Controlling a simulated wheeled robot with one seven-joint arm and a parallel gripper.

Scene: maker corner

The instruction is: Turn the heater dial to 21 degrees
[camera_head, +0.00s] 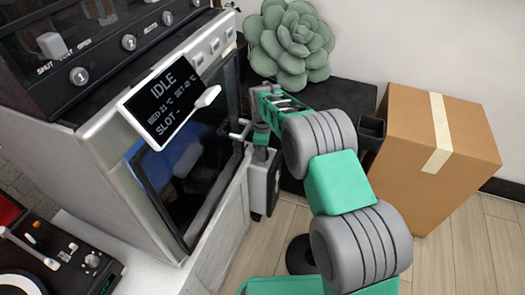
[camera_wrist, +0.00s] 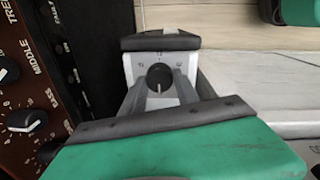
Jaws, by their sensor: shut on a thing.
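The heater (camera_head: 259,183) is a small white box with a dark side, low beside the printer's cabinet in the head view. Its dial (camera_wrist: 159,76) is a round black knob on a white face in the wrist view. A pale pointer line on the dial points toward the bottom of the picture. Small marks stand around it, too small to read surely. My gripper (camera_head: 259,128) is over the heater's top in the head view. In the wrist view its fingers (camera_wrist: 159,88) close in around the dial. They hide part of the scale, and 21 cannot be made out.
A grey printer with a tilted screen (camera_head: 165,100) reading IDLE stands left of my arm. A cardboard box (camera_head: 432,155) is on the right, and a green succulent (camera_head: 290,45) is behind. An amplifier panel (camera_wrist: 28,85) with knobs lies left in the wrist view.

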